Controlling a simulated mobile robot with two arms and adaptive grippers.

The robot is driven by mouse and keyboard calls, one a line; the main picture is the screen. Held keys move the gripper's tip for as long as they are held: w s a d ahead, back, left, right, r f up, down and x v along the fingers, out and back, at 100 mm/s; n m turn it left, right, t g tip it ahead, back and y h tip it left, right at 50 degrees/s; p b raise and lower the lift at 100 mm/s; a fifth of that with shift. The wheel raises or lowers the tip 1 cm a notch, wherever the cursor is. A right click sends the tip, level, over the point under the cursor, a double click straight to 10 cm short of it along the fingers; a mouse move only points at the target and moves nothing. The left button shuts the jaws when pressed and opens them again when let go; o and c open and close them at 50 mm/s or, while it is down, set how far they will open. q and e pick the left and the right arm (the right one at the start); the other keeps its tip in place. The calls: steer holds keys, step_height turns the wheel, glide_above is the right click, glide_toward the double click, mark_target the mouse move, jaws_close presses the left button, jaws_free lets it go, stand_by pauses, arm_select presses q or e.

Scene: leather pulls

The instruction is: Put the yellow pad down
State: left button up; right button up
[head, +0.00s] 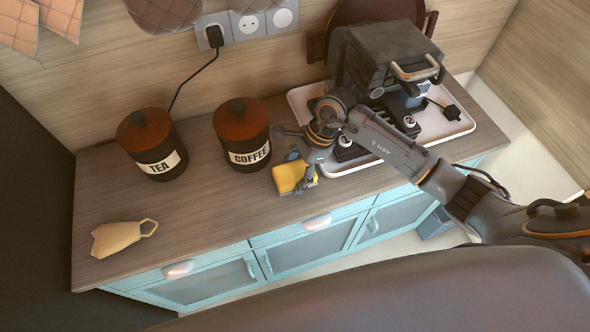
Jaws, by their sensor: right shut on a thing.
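The yellow pad (288,178) is at the front part of the wooden counter, just right of and in front of the coffee canister. My right gripper (302,172) reaches in from the right and is shut on the pad. The gripper partly covers the pad's right side. I cannot tell whether the pad's underside touches the counter. My left gripper is not in view.
The coffee canister (241,133) stands close behind the pad, with the tea canister (151,143) further left. A tan cloth piece with a loop (120,237) lies at the left. A white tray (462,125) bears a dark machine (377,60). The counter (205,210) is clear left of the pad.

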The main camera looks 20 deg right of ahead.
mark_target(297, 170)
steer(key=shift+f, duration=0.2)
steer(key=o, duration=1)
steer(key=shift+r, duration=0.1)
steer(key=shift+r, duration=0.1)
steer(key=b+v, duration=0.2)
steer(key=v, duration=0.4)
steer(key=shift+d+r, duration=0.2)
steer(key=shift+r, duration=0.15)
steer(key=shift+d+r, duration=0.1)
steer(key=shift+r, duration=0.3)
steer(key=shift+f, duration=0.1)
